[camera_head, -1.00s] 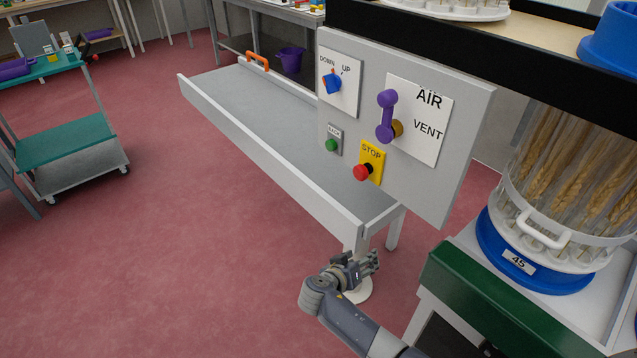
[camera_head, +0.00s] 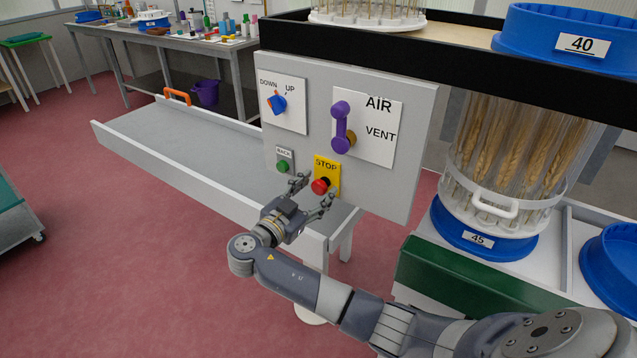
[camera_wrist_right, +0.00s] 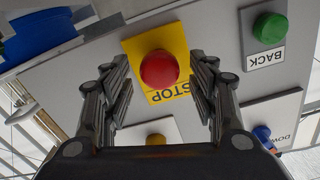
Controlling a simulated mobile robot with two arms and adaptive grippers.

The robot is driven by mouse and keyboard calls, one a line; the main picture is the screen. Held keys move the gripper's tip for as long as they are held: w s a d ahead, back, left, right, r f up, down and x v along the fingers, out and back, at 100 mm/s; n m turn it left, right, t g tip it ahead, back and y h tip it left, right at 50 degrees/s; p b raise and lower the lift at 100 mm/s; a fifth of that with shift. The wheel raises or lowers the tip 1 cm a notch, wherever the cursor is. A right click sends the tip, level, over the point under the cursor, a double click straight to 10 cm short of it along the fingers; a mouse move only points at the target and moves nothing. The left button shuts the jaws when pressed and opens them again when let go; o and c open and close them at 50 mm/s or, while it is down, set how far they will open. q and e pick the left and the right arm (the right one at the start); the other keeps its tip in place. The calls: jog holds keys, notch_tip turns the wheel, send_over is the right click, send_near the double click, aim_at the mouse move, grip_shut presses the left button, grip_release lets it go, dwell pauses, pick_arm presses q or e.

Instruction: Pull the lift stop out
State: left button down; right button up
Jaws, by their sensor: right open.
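The red stop button (camera_head: 320,186) sits on a yellow plate marked STOP (camera_head: 327,168), low on the grey control panel (camera_head: 425,125). My right gripper (camera_head: 317,191) is open in front of the button, with its fingers pointing at the panel. In the right wrist view the red button (camera_wrist_right: 159,69) shows between the two spread fingers (camera_wrist_right: 160,90), a little beyond their tips. I see no contact between fingers and button. My left gripper is not in view.
A green BACK button (camera_head: 283,167) is just left of the stop. A blue DOWN/UP knob (camera_head: 278,104) and a purple AIR/VENT lever (camera_head: 342,128) are above. A grey trough (camera_head: 190,130) runs behind the panel. A wheat-filled container (camera_head: 490,215) stands at right.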

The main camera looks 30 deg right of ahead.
jog(key=shift+x, duration=1)
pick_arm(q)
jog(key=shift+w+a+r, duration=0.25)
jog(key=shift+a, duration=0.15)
pick_arm(e)
jog(key=shift+c, duration=0.3)
grip_shut()
jog(key=shift+a+f, duration=0.15)
jog(key=b, duration=0.1)
jog(key=a+b, duration=0.1)
jog(key=b, duration=0.1)
jog(key=shift+s+a+f, duration=0.1)
jog(key=shift+s+f, duration=0.15)
jog(key=shift+s+a+r+b, duration=0.1)
jog(key=shift+a+r+b, duration=0.1)
jog(key=shift+b, duration=0.35)
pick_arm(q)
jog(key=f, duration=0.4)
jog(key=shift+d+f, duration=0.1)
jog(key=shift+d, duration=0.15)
pick_arm(e)
jog(key=shift+d, duration=0.1)
